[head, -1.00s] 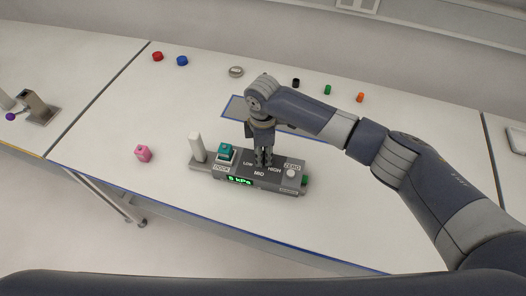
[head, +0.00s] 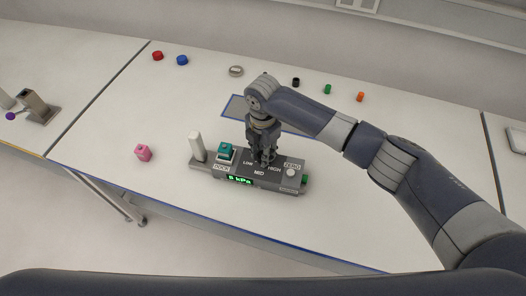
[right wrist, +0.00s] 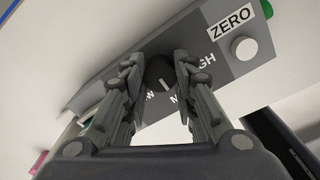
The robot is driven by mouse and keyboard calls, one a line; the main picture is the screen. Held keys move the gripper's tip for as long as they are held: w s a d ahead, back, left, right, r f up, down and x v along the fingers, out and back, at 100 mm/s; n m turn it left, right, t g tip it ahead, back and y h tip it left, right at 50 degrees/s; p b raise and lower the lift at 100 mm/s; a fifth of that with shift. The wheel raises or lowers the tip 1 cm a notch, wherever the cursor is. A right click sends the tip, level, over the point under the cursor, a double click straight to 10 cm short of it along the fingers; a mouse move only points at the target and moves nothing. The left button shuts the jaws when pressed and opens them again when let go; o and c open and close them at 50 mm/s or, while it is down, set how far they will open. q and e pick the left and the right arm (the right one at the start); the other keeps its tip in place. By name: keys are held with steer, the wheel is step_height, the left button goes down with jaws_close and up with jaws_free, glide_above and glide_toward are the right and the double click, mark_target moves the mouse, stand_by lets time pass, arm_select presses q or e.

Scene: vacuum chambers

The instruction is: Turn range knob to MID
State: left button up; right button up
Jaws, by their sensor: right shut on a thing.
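The grey control box (head: 262,183) stands on the white table, with LOW, MID and HIGH printed on its top. The dark round range knob (right wrist: 159,70) shows between my fingertips in the right wrist view. A pale line on the knob points down toward the lettering, near the start of MID; the fingers hide part of the words. My right gripper (head: 264,161) reaches down from above and is shut on the knob; it also fills the right wrist view (right wrist: 159,75). The green display (head: 239,180) on the box's front is lit. My left gripper is out of view.
On the box are a white upright handle (head: 197,146), a teal part (head: 226,151) and a pale ZERO button (head: 291,172). A pink piece (head: 143,153) lies to the left. Small coloured caps lie toward the back. The table's front right is clear.

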stand_by(0.5)
steer(key=o, duration=1.1)
step_height(320, 180, up, 12)
steer(key=shift+r, duration=0.1)
steer(key=shift+s, duration=0.1)
